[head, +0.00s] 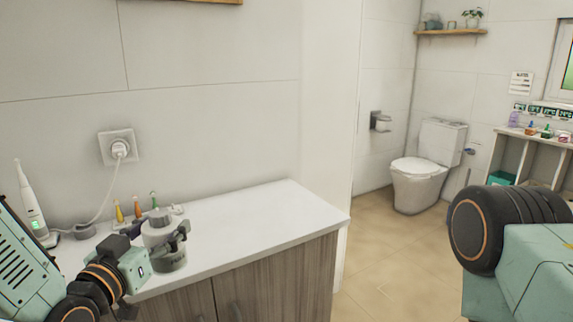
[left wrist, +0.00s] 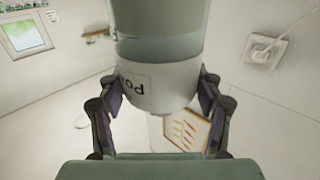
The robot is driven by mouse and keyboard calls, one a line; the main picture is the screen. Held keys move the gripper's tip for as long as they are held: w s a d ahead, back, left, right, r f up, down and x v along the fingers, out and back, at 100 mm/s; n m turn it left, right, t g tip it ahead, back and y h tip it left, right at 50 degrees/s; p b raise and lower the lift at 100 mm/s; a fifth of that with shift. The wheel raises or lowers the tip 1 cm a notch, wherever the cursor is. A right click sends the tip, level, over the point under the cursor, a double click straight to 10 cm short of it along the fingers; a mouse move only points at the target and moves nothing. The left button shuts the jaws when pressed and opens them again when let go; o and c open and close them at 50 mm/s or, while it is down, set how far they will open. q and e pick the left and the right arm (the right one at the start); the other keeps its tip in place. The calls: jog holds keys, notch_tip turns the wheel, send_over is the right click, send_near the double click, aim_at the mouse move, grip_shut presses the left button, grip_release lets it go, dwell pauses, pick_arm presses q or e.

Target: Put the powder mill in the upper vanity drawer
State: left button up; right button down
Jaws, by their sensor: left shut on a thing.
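The powder mill is a short cylinder with a white upper part (head: 158,231) and a grey, see-through lower part (head: 170,261). In the left wrist view its white band (left wrist: 165,85) carries a partly visible label reading "Po". My left gripper (head: 157,243) is shut around it, with one finger on each side in the wrist view. The mill is over the left part of the white vanity top (head: 245,218); I cannot tell whether it touches the top. The vanity's wood-grain front (head: 285,275) shows below, cut off by the frame, and no open drawer shows. My right gripper is out of view.
An electric toothbrush (head: 30,200) stands at the left, its cord running to a wall socket (head: 118,148). Several small coloured-tipped items (head: 137,208) stand behind the mill. The vanity top's right half is clear. A toilet (head: 425,168) and shelf unit (head: 525,155) are farther off.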

pick_arm(q)
jog(key=s+d+f+m+g+h, duration=0.1)
jog(key=s+d+f+m+h, duration=0.2)
jog(key=s+f, duration=0.9)
jog(key=shift+s+d+f+m+g+h, duration=0.3)
jog(key=shift+s+d+f+g+h, duration=0.1)
jog(key=shift+d+f+h, duration=0.45)
jog(key=shift+w, duration=0.1)
jog(key=shift+r, duration=0.15)
